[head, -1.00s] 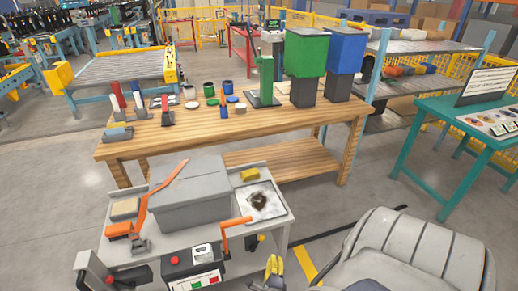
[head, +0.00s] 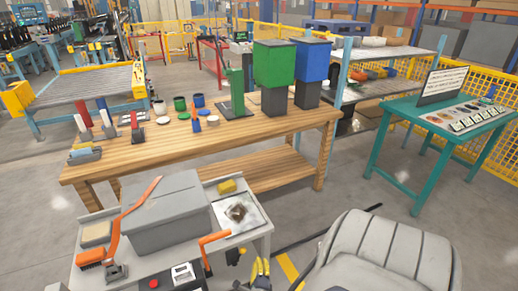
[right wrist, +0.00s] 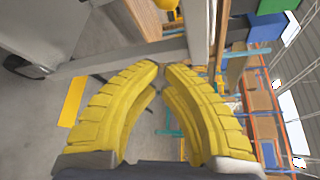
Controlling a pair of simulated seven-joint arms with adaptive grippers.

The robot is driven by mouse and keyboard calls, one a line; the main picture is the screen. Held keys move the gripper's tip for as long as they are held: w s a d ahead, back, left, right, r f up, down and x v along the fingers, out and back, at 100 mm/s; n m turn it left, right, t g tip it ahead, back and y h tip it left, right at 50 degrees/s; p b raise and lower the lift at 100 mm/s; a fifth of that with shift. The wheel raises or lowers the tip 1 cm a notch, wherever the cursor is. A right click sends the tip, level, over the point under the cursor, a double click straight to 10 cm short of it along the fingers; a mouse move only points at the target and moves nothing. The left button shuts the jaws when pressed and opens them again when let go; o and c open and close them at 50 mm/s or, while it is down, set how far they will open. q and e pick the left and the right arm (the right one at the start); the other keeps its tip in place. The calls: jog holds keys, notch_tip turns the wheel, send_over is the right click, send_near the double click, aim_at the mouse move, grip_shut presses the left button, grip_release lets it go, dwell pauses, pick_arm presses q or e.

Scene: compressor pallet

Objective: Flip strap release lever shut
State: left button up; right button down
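A long orange lever (head: 113,235) rises at a slant on the left of the grey cart, beside a grey box. A shorter bent orange lever (head: 206,247) stands at the cart's front right. I cannot tell which is the strap release lever, and no strap is clear. My right gripper (head: 260,267) has yellow fingers and is right of the shorter lever, apart from it. In the right wrist view its fingertips (right wrist: 161,66) come nearly together with nothing between them. My left gripper is not in view.
The grey cart (head: 250,222) carries the grey box (head: 165,212) and a yellow block (head: 227,186). A grey seat (head: 385,255) is at the front right. A wooden workbench (head: 225,140) stands behind and a teal table (head: 420,118) at right. Open floor lies between.

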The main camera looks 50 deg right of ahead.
aim_at(239, 257)
jog(key=shift+w+d+r, duration=0.1)
jog(key=shift+w+d, duration=0.1)
jog(key=shift+w, duration=0.7)
jog(key=shift+w+d+r, duration=0.1)
jog(key=shift+w+d, duration=0.15)
jog(key=shift+w, duration=0.6)
jog(key=shift+w+d+r, duration=0.1)
jog(key=shift+w+d, duration=0.1)
jog(key=shift+w, duration=0.7)
jog(key=shift+a, duration=0.1)
jog(key=shift+w+a+r+n, duration=0.1)
jog(key=shift+r+n, duration=0.1)
jog(key=shift+n, duration=0.1)
